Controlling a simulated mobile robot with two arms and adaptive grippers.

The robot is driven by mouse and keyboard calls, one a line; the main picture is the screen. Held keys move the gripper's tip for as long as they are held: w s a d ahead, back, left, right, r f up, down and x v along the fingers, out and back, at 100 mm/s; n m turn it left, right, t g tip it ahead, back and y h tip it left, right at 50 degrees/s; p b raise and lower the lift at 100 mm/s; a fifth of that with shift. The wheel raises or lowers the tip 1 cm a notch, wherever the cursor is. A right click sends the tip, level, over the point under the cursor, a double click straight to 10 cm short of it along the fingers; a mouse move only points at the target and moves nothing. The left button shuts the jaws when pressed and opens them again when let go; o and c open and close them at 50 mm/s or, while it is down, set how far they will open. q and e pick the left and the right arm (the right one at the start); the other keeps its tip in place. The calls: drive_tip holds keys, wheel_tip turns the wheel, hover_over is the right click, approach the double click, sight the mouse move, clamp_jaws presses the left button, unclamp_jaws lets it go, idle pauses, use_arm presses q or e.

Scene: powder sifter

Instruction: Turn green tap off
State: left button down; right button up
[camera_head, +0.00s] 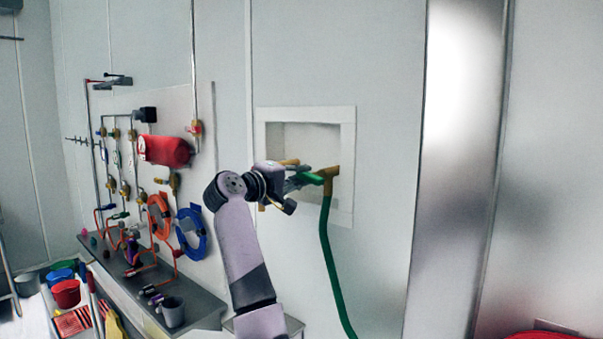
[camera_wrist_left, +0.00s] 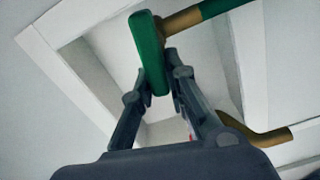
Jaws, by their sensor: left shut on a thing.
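The green tap handle (camera_wrist_left: 149,52) is a flat green lever on a brass fitting (camera_wrist_left: 180,22) in the left wrist view. In the head view the green tap (camera_head: 313,178) sits at the white-framed wall recess, with a green hose (camera_head: 327,250) hanging down from its brass pipe (camera_head: 328,173). My left gripper (camera_head: 298,181) reaches it from the left. In the left wrist view my left gripper (camera_wrist_left: 160,82) is shut on the lower end of the green handle, one finger on each side. My right gripper is not in view.
A white frame (camera_head: 347,130) edges the recess. A second brass pipe (camera_wrist_left: 262,138) shows near the gripper. On the left are a red cylinder (camera_head: 165,151), an orange ring (camera_head: 158,216), a blue ring (camera_head: 190,233) and a grey shelf (camera_head: 205,305). The wall right of the hose is clear.

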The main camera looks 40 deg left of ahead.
use_arm(q)
drive_tip(key=shift+f+n, duration=0.2)
drive_tip(key=shift+n, duration=0.8)
drive_tip(key=shift+f+n, duration=0.1)
drive_tip(key=shift+n, duration=0.2)
drive_tip(key=c, duration=1.6)
unclamp_jaws()
drive_tip(key=shift+a, duration=0.1)
drive_tip(key=s, duration=1.2)
drive_tip(key=shift+a, duration=0.4)
